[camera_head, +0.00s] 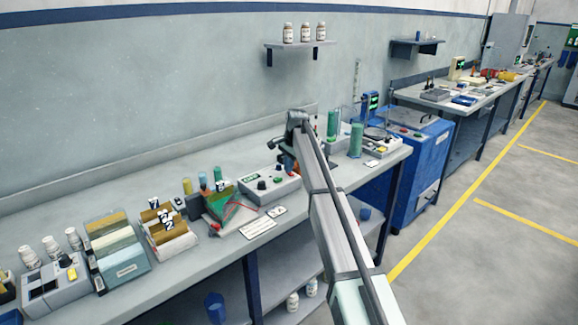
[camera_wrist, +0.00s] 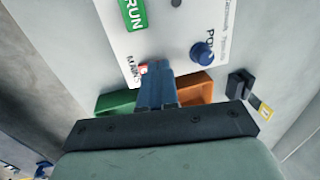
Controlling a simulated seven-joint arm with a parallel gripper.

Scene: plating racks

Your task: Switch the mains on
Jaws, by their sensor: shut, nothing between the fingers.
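The grey-white control box (camera_head: 270,187) stands on the bench in the head view, with a green label and dark knobs on it. In the wrist view its pale panel (camera_wrist: 165,35) shows a green RUN label, a blue knob (camera_wrist: 202,54) and the word MAINS. A small red-and-white part, seemingly the mains switch (camera_wrist: 143,69), shows beside that word, mostly hidden by my fingers. My gripper (camera_wrist: 157,68) is shut and empty, its blue fingertips right at this switch. I cannot tell whether they touch it. In the head view my gripper (camera_head: 285,160) is over the box's right end.
Green (camera_wrist: 116,101) and orange (camera_wrist: 197,87) parts lie beside my fingers in the wrist view. Left of the box are a tray with a green board (camera_head: 228,208) and several racks. Green cylinders (camera_head: 356,140) stand to the right. A shelf with bottles (camera_head: 300,45) hangs above.

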